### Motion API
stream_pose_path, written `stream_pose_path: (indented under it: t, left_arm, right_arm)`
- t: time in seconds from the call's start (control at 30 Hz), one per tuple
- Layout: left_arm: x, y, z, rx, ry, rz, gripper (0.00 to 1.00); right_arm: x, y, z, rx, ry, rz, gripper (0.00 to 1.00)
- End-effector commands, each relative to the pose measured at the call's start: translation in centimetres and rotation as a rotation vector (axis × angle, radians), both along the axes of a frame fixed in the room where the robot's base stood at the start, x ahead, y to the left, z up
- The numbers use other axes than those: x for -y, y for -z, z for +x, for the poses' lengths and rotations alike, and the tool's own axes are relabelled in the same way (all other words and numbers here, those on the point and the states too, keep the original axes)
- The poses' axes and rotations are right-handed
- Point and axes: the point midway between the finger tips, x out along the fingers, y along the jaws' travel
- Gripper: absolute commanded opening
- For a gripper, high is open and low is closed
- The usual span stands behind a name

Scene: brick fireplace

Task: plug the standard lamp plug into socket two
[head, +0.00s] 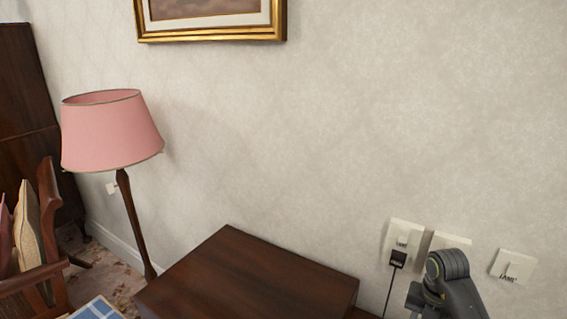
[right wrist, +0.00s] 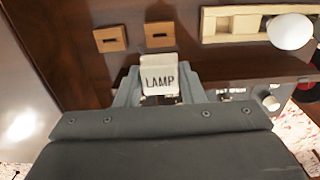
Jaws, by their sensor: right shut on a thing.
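My right gripper (right wrist: 158,95) is shut on a small white plug (right wrist: 158,78) marked LAMP, in the right wrist view. In the head view my right arm (head: 450,285) rises at the lower right in front of the wall; its fingertips and the plug cannot be made out there. A white wall socket (head: 403,231) has a black plug (head: 398,259) in it with a dark cord hanging down. A second white plate (head: 440,240) beside it is partly hidden by my arm. The standard lamp (head: 112,130) with a pink shade stands at the left. My left gripper is not in view.
A third white plate (head: 512,265) with a dark label is on the wall further right. A dark wooden cabinet (head: 245,275) stands against the wall. The wrist view shows brown wood with two small slotted tan plates (right wrist: 110,39) and a white round knob (right wrist: 290,31).

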Motion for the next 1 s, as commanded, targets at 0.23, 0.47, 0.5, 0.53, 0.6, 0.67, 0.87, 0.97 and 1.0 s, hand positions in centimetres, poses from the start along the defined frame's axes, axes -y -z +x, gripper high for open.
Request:
stream_pose_path:
  t: [0.23, 0.47, 0.5, 0.53, 0.6, 0.67, 0.87, 0.97, 1.0]
  left_arm:
    - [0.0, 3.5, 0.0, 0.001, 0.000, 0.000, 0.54]
    - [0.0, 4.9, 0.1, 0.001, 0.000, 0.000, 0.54]
    - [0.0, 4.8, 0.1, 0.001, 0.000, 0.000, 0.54]
    - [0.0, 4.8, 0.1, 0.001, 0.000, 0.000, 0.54]
    - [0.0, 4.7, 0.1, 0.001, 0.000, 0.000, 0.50]
    - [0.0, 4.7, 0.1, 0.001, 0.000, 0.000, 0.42]
    - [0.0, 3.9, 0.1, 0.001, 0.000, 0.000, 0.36]
    - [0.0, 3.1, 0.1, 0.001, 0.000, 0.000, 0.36]
    - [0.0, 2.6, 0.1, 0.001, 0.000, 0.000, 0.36]
  right_arm:
    - [0.0, 5.0, 0.0, -0.001, 0.000, 0.002, 0.00]
    - [0.0, 7.3, 0.0, 0.000, 0.000, 0.000, 0.00]
    - [0.0, 7.3, 0.0, 0.000, 0.000, 0.000, 0.00]
    - [0.0, 7.3, 0.0, 0.000, 0.000, 0.000, 0.00]
    - [0.0, 7.2, 0.0, 0.000, 0.000, 0.000, 0.00]
    - [0.0, 7.1, 0.0, 0.000, 0.000, 0.000, 0.00]
    - [0.0, 6.4, 0.0, 0.000, 0.000, 0.000, 0.00]
    - [0.0, 5.5, 0.0, 0.000, 0.000, 0.000, 0.00]
    - [0.0, 5.0, 0.0, 0.000, 0.000, 0.000, 0.00]
